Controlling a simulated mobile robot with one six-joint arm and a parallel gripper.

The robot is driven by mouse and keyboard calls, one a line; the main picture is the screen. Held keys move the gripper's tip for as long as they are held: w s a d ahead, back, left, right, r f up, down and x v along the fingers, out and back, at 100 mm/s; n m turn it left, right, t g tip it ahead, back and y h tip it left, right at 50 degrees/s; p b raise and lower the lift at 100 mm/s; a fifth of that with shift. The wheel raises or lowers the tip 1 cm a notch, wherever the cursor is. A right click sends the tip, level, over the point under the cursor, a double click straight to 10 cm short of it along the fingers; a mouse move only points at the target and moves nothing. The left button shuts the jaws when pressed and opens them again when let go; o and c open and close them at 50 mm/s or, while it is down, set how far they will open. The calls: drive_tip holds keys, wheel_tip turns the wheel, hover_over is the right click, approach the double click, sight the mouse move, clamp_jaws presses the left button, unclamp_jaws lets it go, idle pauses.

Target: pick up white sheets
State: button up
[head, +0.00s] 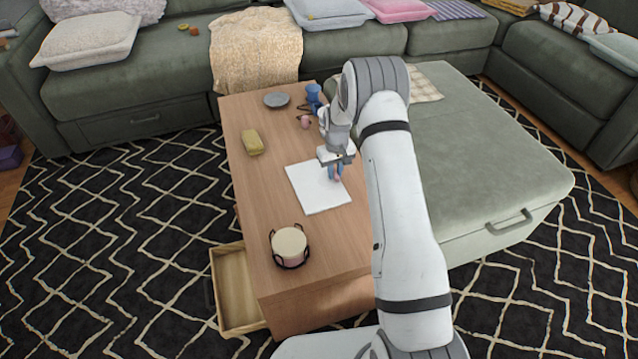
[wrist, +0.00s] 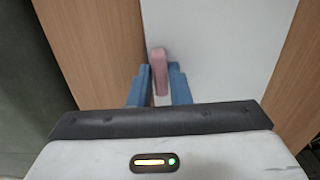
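The white sheets (head: 310,188) lie flat on the wooden coffee table, below my gripper. They also fill the upper middle of the wrist view (wrist: 225,45). My gripper (head: 336,172) points down over the right part of the sheets. In the wrist view its blue fingers (wrist: 158,90) stand apart, over the sheets' left edge. A small pink block-like thing (wrist: 158,68) shows between and just beyond the fingertips. I cannot tell whether it touches them. The gap between fingertips and sheets is not clear.
On the table are a yellow-green block (head: 252,142), a round tan-topped container (head: 289,244), a grey plate (head: 277,100), a blue cup (head: 314,95) and a small pink item (head: 305,121). An open drawer (head: 236,290) juts out at lower left. The green ottoman (head: 480,150) is on the right.

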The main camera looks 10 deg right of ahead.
clamp_jaws()
